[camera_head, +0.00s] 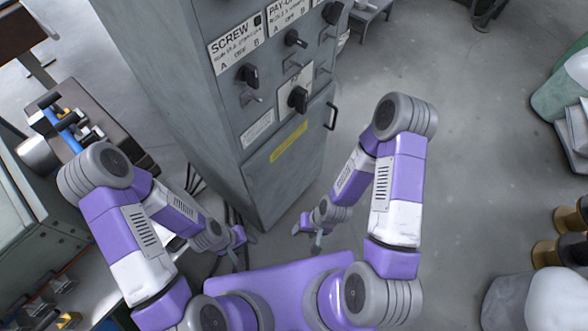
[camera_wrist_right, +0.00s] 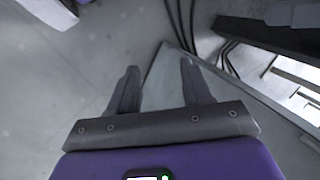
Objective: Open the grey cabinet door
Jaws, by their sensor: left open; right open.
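The grey cabinet (camera_head: 185,95) stands upright in front of me in the head view. Its door (camera_head: 290,165) is the lower front panel with a yellow label, and it looks closed. A dark bar handle (camera_head: 332,116) is on the door's right edge. My right gripper (camera_head: 306,240) is open and empty, low in front of the cabinet and well apart from the handle. In the right wrist view its two fingers (camera_wrist_right: 160,80) are spread above the floor and a grey-green panel edge. My left gripper (camera_head: 238,250) is open and empty near the cabinet's lower left side.
Black knobs and switches (camera_head: 298,98) are on the panel above the door. A workbench with a machine (camera_head: 85,125) stands at the left. Copper spools (camera_head: 560,220) and a green bin (camera_head: 560,95) are at the right. The floor (camera_head: 470,170) right of the cabinet is clear.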

